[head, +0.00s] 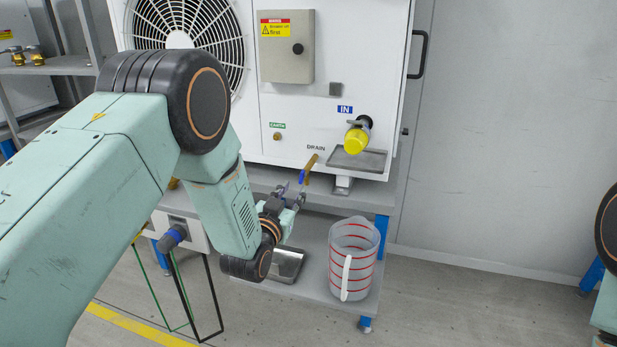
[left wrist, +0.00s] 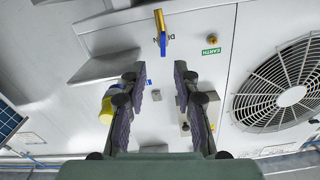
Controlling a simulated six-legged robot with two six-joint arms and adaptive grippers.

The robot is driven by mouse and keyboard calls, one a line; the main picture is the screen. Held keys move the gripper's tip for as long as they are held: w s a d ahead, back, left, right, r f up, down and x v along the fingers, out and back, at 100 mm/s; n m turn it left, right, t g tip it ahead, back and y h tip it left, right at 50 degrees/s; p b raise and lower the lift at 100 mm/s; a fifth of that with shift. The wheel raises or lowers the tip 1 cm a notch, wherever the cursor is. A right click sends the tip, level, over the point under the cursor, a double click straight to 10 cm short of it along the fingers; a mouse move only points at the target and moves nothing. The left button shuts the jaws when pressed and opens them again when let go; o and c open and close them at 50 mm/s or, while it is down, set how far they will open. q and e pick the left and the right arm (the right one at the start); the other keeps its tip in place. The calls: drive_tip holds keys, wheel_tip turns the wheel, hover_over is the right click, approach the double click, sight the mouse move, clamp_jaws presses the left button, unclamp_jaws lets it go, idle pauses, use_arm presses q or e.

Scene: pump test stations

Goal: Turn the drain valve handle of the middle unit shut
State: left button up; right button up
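The drain valve (head: 311,164) is a small brass fitting beside the DRAIN label, low on the white unit's front. Its blue handle (head: 302,178) hangs just below and left of it in the head view. In the left wrist view the brass and blue valve (left wrist: 161,32) shows beyond the fingertips, roughly centred between them. My left gripper (head: 291,194) is close below the handle, seemingly apart from it. The left wrist view shows its two fingers (left wrist: 160,68) spread with nothing between them. My right gripper is out of view.
A yellow-capped IN port (head: 355,141) and a grey drip tray (head: 357,159) sit right of the valve. A clear jug (head: 353,262) with red lines stands on the lower shelf, right of my left gripper. A grey control box (head: 287,46) is above.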

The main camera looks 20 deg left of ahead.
sight(301, 177)
use_arm(q)
drive_tip(key=w+b, duration=0.2)
drive_tip(key=w, duration=0.4)
drive_tip(key=shift+a+f+b, duration=0.1)
drive_tip(key=shift+a+b, duration=0.05)
drive_tip(key=shift+b, duration=0.2)
drive_tip(key=shift+w, duration=0.75)
clamp_jaws()
